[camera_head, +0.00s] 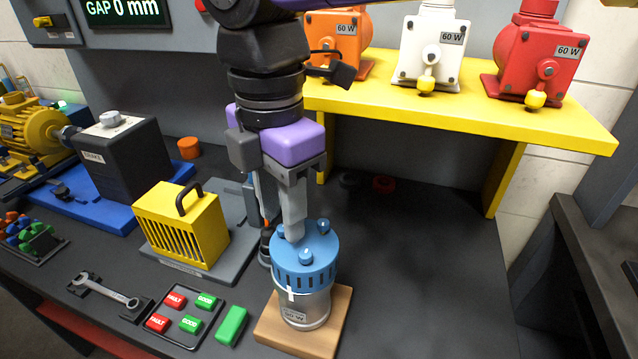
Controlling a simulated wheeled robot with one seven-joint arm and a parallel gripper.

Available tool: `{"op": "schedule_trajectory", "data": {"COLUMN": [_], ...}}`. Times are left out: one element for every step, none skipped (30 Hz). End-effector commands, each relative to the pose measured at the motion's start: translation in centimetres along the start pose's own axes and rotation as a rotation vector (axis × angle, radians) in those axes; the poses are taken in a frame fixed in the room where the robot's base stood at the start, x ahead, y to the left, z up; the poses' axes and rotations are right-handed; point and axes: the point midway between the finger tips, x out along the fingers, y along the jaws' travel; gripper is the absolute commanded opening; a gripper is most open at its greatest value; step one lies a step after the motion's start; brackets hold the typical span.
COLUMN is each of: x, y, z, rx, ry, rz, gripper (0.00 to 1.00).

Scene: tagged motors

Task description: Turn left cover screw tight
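A small motor with a blue cover (290,268) and a silver body (302,308) stands upright on a wooden block (335,310). Several blue screw knobs sit on top of the cover. The left cover screw (281,232) is partly hidden by my gripper. Another knob (322,227) shows at the right and one (306,256) at the front. My gripper (291,236) points down from above, with its near fingertip at the left screw. I cannot tell whether the fingers close on the screw or only touch it.
A yellow slatted box (185,228) stands left of the motor. A wrench (108,292), red and green buttons (182,312) and a green block (231,325) lie at the front left. A yellow shelf (440,105) with several motors stands behind. The bench right of the motor is clear.

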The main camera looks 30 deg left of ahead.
Motion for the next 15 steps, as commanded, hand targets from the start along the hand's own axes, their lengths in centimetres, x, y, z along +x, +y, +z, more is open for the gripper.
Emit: {"op": "schedule_trajectory", "data": {"x": [-0.5, -0.7, -1.1, -1.5, -1.8, -2.4, -2.8, -3.3, -3.9, -4.4, -4.8, -5.5, -5.9, -6.3, -6.8], "y": [0.0, 0.0, 0.0, 0.0, 0.0, 0.0, 0.0, 0.1, 0.1, 0.1, 0.1, 0.1, 0.1, 0.1, 0.1], "z": [0.0, 0.0, 0.0, 0.0, 0.0, 0.0, 0.0, 0.0, 0.0, 0.0, 0.0, 0.0, 0.0, 0.0, 0.0], "rx": [0.0, 0.0, 0.0, 0.0, 0.0, 0.0, 0.0, 0.0, 0.0, 0.0, 0.001, 0.001, 0.001, 0.001, 0.001], "ry": [0.0, 0.0, 0.0, 0.0, 0.0, 0.0, 0.0, 0.0, 0.0, 0.0, 0.0, 0.0, -0.001, -0.001, -0.001], "rz": [0.001, 0.001, 0.001, 0.001, 0.001, 0.002, 0.002, 0.002, 0.002, 0.002, 0.002, 0.002, 0.002, 0.002, 0.002], "gripper": [0.37, 0.37, 0.37, 0.37, 0.37, 0.37, 0.37, 0.37, 0.37, 0.37, 0.37, 0.37, 0.37, 0.37, 0.37]}}
